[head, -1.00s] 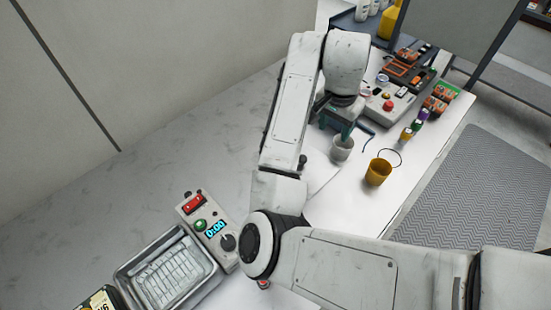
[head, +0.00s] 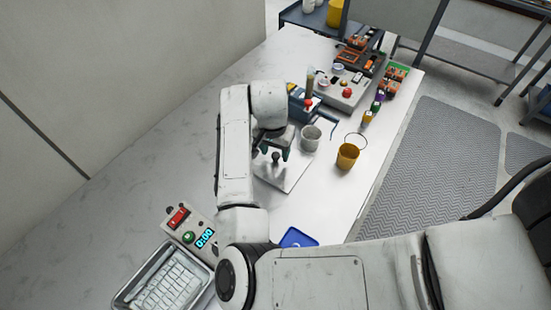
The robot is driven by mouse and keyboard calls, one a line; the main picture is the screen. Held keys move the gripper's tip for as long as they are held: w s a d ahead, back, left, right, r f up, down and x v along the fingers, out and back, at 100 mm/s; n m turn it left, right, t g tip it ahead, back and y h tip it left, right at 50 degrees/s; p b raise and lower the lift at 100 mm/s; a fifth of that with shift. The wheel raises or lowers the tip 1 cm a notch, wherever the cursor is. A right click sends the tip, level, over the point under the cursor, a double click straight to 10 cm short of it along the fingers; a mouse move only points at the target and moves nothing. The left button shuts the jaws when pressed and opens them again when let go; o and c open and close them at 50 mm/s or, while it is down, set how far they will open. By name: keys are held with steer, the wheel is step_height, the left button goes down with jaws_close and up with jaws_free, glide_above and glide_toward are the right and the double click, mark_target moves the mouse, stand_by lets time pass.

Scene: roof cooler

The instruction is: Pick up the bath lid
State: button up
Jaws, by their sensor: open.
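The bath lid (head: 293,176) is a thin, pale square plate lying flat on the white bench, with a dark round knob (head: 276,158). My arm hides part of its left side. The bath (head: 150,262), a metal basin with a ridged pale inside, stands at the lower left.
A grey cup (head: 310,138) stands close to the right of my gripper, with a yellow cup (head: 347,157) beyond it. A control box (head: 189,229) with a 0:00 display adjoins the bath. A blue tray (head: 298,238) lies near my arm. Several small bottles line the right edge.

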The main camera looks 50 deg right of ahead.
steer(key=shift+d+f, duration=0.1)
steer(key=shift+f, duration=0.9)
jaws_close()
